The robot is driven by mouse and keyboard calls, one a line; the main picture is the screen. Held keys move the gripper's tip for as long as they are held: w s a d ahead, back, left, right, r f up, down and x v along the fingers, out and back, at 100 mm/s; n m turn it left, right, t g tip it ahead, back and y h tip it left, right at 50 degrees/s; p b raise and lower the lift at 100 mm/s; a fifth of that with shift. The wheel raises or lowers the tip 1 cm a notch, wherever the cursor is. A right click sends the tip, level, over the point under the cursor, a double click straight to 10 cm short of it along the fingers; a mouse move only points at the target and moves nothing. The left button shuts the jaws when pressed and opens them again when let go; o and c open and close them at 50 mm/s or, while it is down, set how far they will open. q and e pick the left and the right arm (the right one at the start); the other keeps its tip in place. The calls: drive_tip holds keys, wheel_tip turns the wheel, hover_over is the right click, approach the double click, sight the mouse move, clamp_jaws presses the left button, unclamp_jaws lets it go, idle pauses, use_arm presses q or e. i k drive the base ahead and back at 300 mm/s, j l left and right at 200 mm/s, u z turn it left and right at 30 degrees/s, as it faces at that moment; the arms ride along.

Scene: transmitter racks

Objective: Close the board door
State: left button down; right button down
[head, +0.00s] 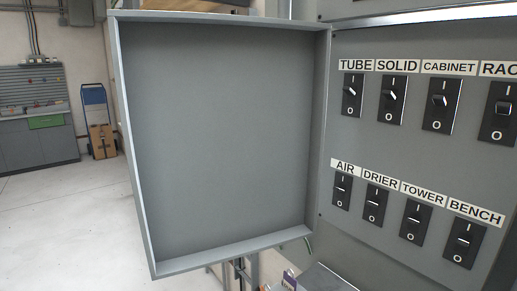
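The board door (215,135) is a grey, shallow, tray-like metal panel with a raised rim, seen from its hollow inner side. It stands wide open to the left of the switch board (395,140), joined along its right edge to the board's left side. The board's front is uncovered and shows two rows of black rocker switches. The upper labels read TUBE, SOLID, CABINET and a cut-off RAC. The lower ones read AIR, DRIER, TOWER and BENCH. Neither of my grippers is in view.
A grey box-like surface (325,279) and small dark hardware (240,268) lie below the door. Far left are a workbench (38,140) and a blue hand truck with cartons (102,142). The pale floor (75,225) left of the door is clear.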

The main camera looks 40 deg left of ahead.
sight(222, 116)
drive_tip(key=k+l+z, duration=0.1)
drive_tip(key=k+z, duration=0.25)
drive_tip(key=k, duration=0.3)
drive_tip(key=j+z, duration=0.8)
drive_tip(key=z, duration=0.15)
drive_tip(key=k+j, duration=0.1)
drive_tip(key=j, duration=1.05)
drive_tip(key=k+j, duration=0.15)
drive_tip(key=j, duration=0.45)
drive_tip(key=k+j, duration=0.1)
drive_tip(key=j, duration=0.45)
drive_tip(key=k+j, duration=0.1)
drive_tip(key=j, duration=0.5)
